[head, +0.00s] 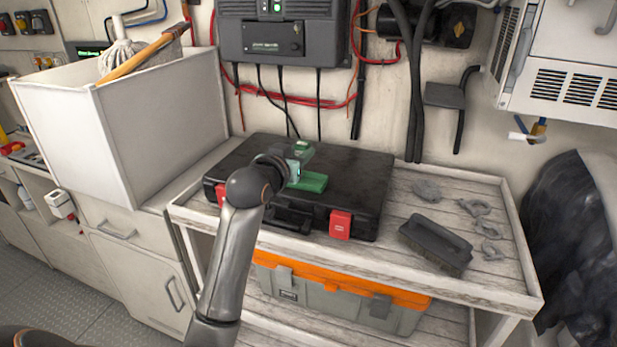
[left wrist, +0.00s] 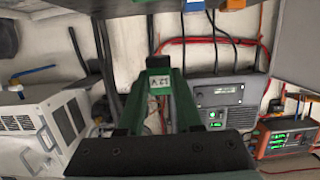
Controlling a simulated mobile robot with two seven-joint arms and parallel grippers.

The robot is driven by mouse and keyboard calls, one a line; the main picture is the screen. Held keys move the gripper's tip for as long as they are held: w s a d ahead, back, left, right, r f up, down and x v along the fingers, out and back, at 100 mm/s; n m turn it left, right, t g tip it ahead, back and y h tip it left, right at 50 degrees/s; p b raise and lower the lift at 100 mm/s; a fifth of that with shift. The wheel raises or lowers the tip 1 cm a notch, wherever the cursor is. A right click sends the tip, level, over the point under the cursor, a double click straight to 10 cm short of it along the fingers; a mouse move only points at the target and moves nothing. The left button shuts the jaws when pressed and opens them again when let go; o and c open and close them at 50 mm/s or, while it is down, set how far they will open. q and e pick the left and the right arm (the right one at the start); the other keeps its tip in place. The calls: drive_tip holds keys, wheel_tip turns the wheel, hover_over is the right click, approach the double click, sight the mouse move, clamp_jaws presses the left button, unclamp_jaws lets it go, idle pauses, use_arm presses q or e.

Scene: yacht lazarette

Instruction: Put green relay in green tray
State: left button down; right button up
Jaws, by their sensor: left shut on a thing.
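The green relay (head: 302,150) is held in my left gripper (head: 290,163), above the black case on the bench. In the left wrist view, the relay (left wrist: 159,82) shows a white 12 V label between the jaws. The green tray (head: 313,182) lies on top of the case, just below and slightly right of the relay. My gripper hides part of the tray's left side. I cannot tell the exact gap between relay and tray. My right gripper is in neither view.
The black case (head: 355,165) with red latches lies on the wooden bench. A brush (head: 435,243) and several grey lumps lie to its right. A wall-mounted unit (head: 282,35) with hanging cables is behind. Blue (left wrist: 198,5) and orange (left wrist: 232,4) items show at the wrist view's top edge.

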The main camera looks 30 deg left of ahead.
use_arm(q)
drive_tip(key=w+f, duration=0.3)
drive_tip(key=f, duration=0.1)
drive_tip(key=w+a+f, duration=0.1)
drive_tip(key=w+f, duration=0.1)
drive_tip(key=shift+w, duration=0.35)
drive_tip(key=shift+f, duration=1.7)
drive_tip(key=shift+f, duration=0.2)
drive_tip(key=c, duration=0.6)
unclamp_jaws()
drive_tip(key=shift+r, duration=0.1)
drive_tip(key=shift+r, duration=0.2)
drive_tip(key=v, duration=1.1)
drive_tip(key=shift+s, duration=0.4)
